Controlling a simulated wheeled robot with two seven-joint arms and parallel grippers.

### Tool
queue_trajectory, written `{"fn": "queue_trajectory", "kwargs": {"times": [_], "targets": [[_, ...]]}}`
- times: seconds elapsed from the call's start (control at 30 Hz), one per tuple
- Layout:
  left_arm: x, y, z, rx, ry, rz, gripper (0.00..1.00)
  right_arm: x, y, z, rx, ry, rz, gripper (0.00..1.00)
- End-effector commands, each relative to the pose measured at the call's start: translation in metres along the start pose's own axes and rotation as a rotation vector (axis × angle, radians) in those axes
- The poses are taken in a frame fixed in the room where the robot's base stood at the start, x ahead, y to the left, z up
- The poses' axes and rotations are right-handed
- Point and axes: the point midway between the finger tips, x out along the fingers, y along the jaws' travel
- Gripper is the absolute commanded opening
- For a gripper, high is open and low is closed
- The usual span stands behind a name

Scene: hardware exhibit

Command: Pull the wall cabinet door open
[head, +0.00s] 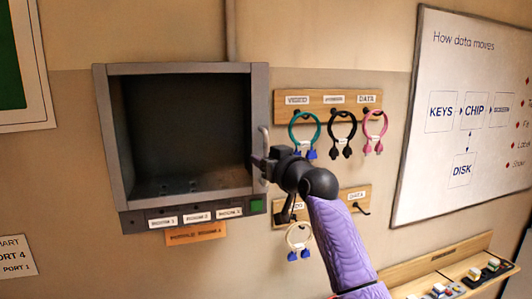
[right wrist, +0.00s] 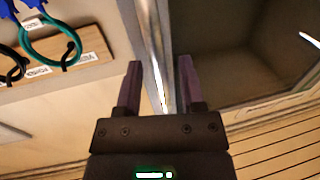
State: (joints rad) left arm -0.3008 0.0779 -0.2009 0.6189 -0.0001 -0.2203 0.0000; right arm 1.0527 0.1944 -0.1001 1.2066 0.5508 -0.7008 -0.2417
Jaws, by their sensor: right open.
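The grey wall cabinet (head: 105,120) hangs on the wall at the left of the head view. Its dark inside shows through the front, and no door leaf stands swung out. A slim vertical silver handle (head: 264,142) is at the front's right edge. My right gripper (head: 264,166) is at the lower part of this handle, with its fingers partly hidden. In the right wrist view the open right gripper (right wrist: 158,64) has one finger on each side of the bright handle bar (right wrist: 151,40). Gaps show beside the bar. My left gripper is not in view.
A wooden rack (head: 330,105) with teal, black and pink cable loops is close right of the handle. A lower rack (head: 345,198) with a cream loop is partly behind my right arm. A whiteboard (head: 465,120) and a wooden ledge (head: 425,280) are farther right.

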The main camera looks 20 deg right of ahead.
Motion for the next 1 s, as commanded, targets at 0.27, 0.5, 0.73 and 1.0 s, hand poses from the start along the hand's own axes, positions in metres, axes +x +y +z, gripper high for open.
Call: {"fn": "queue_trajectory", "kwargs": {"times": [0.27, 0.5, 0.73, 1.0], "targets": [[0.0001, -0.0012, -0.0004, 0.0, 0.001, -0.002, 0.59, 0.0007, -0.0001, 0.0007, 0.0, -0.001, 0.0, 0.41], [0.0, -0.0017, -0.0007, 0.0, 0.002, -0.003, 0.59, 0.0006, 0.0, 0.0006, 0.0, 0.0, 0.0, 0.0], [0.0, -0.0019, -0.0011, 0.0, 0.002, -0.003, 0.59, 0.0005, 0.0, 0.0004, 0.0, 0.0, 0.0, 0.0], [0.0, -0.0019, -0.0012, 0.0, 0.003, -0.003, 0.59, 0.0005, 0.0, 0.0003, 0.0, 0.0, 0.0, 0.0]]}}
